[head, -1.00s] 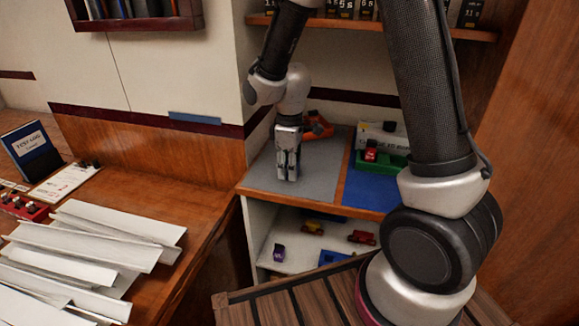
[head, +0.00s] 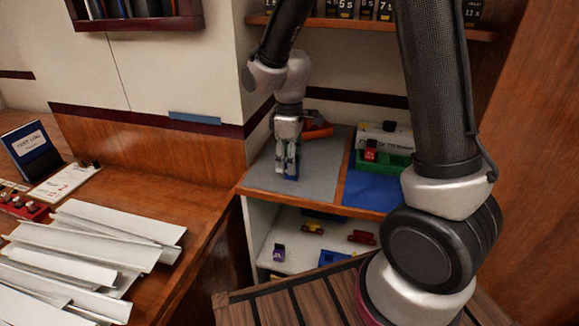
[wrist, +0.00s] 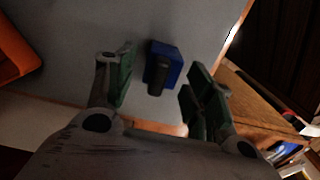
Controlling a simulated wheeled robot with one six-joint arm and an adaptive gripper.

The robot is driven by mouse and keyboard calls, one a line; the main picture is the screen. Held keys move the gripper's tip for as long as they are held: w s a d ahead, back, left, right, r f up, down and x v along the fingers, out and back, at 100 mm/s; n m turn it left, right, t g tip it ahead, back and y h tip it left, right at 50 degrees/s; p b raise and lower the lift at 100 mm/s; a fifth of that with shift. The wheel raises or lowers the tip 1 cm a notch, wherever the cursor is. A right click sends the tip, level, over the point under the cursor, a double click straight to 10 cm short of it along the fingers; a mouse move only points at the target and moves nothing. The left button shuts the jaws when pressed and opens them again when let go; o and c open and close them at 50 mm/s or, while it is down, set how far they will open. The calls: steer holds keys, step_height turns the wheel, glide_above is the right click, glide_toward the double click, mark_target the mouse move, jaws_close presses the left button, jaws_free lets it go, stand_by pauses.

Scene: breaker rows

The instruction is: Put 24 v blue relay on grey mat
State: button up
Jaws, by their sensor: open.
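The blue relay (wrist: 163,64) stands on the grey mat (wrist: 205,22), between and just beyond my open fingers in the wrist view. It has a dark part on its near face; no voltage label can be read. In the head view the blue relay (head: 291,172) shows partly behind my gripper (head: 286,172), on the grey mat (head: 322,172). My gripper (wrist: 160,88) is open, with a gap between each green-padded finger and the relay.
An orange bin (head: 318,126) stands behind the gripper. A blue mat (head: 372,188) and a green tray (head: 396,160) with a red relay (head: 371,151) are to the right. The shelf below holds several small coloured parts. White sheets (head: 90,250) lie on the left bench.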

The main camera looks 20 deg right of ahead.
step_height(320, 180, up, 8)
steer(key=shift+r, duration=0.8)
steer(key=s+d+r+m+t, duration=0.2)
steer(key=s+d+r+m, duration=0.3)
steer(key=s, duration=0.5)
steer(key=s+d+r+m+t, duration=0.2)
steer(key=s+d+r+m, duration=0.3)
steer(key=s+d, duration=0.5)
steer(key=shift+s+d+m, duration=0.2)
steer(key=shift+s+m, duration=0.3)
steer(key=shift+m, duration=0.1)
steer(key=shift+r, duration=0.1)
